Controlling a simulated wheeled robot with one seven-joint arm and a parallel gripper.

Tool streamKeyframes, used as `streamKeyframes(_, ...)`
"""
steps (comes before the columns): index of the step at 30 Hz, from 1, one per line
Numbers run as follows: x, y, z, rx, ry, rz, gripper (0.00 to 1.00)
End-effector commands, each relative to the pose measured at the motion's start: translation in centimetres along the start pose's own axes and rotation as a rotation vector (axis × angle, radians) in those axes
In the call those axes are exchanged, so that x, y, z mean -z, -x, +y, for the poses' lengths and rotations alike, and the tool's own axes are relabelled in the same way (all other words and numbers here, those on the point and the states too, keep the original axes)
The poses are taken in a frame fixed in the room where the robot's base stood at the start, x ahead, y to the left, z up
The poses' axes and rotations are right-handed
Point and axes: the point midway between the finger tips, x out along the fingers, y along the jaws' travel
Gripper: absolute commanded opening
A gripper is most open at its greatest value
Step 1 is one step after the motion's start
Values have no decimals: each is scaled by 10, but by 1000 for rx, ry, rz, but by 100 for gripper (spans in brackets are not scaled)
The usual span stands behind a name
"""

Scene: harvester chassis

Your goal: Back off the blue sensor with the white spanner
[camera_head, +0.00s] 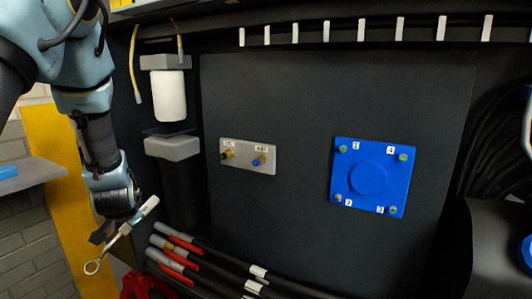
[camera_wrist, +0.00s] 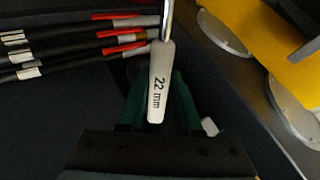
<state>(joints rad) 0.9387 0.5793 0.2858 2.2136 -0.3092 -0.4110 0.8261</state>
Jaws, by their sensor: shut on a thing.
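My gripper (camera_head: 112,225) is shut on the white spanner (camera_head: 146,210) at the lower left in the head view, well left of and below the sensor bracket. The spanner's white handle, marked "22 mm", shows between the fingers (camera_wrist: 155,100) in the wrist view; its metal shaft runs out of the top of that view. In the head view its ring end points down and left, in free air.
A blue square plate (camera_head: 370,205) with numbered corner bolts is on the panel's right. Black hoses with red sleeves (camera_head: 175,255) run below the bracket. A white filter canister (camera_head: 170,95) hangs between my arm and the panel. The panel front around the bracket is clear.

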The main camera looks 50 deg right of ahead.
Motion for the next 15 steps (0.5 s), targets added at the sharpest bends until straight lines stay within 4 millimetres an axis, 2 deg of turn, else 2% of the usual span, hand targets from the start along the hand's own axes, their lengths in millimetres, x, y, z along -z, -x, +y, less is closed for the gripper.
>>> streamKeyframes(5, 58, 17, 24, 27, -126, 233, 0)
streamKeyframes(8, 100, 36, 44, 38, -199, 405, 0)
streamKeyframes(11, 144, 62, 69, 40, -264, 594, 0)
streamKeyframes(15, 200, 109, 106, 27, -319, 836, 0)
